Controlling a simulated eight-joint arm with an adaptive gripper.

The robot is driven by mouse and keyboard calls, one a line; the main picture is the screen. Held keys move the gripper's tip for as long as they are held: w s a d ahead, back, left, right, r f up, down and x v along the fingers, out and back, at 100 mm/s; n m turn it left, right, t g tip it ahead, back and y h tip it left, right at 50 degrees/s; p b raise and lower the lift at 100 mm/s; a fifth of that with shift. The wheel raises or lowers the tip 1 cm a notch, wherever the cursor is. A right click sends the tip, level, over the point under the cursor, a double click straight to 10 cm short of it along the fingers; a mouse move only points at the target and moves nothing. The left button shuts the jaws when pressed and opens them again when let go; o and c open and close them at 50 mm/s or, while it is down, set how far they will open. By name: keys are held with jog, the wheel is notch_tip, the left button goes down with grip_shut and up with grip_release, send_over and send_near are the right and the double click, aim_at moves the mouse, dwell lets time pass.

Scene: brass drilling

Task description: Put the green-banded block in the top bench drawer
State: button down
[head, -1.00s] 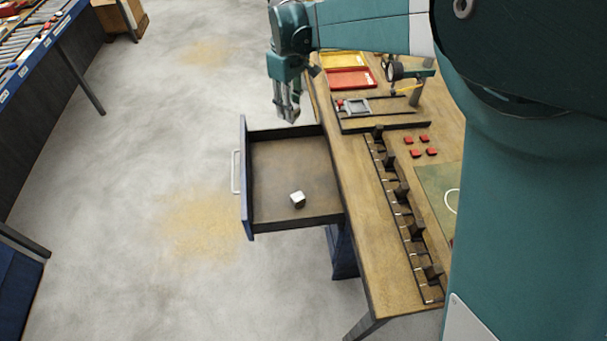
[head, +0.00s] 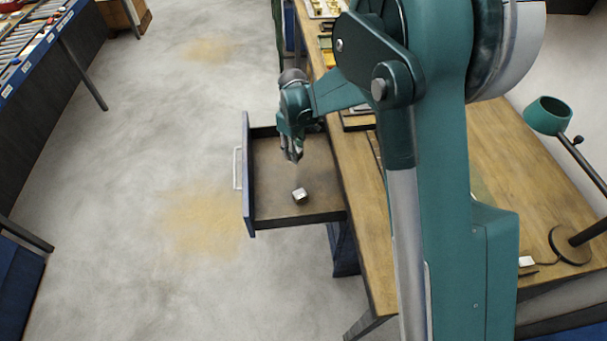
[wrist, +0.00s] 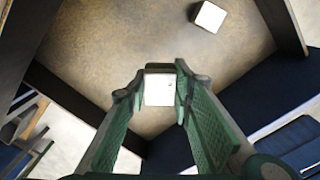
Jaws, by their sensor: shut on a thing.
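The bench drawer (head: 262,219) is pulled open, and my gripper (head: 291,154) hangs over its far part, fingers pointing down. In the wrist view my gripper (wrist: 160,92) is shut on a small block (wrist: 159,89) with a white face and dark edge; no green band shows on it. The head view does not show this block clearly. A second white-topped block (head: 299,195) with dark sides lies on the drawer floor, nearer the front of the picture than my gripper; it also shows in the wrist view (wrist: 210,16).
The wooden bench (head: 367,240) adjoins the drawer on the right, partly hidden by my arm. A green lamp (head: 549,116) stands at the far right. The drawer floor is bare around the lying block.

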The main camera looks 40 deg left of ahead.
jog(key=shift+f, duration=0.25)
jog(key=b, duration=0.1)
send_over(296, 175)
jog(key=shift+f, duration=3.1)
jog(key=shift+f+b, duration=0.45)
jog(key=shift+f, duration=1.4)
jog(key=shift+f, duration=0.15)
jog(key=c, duration=2)
grip_release()
jog(key=shift+r, duration=0.2)
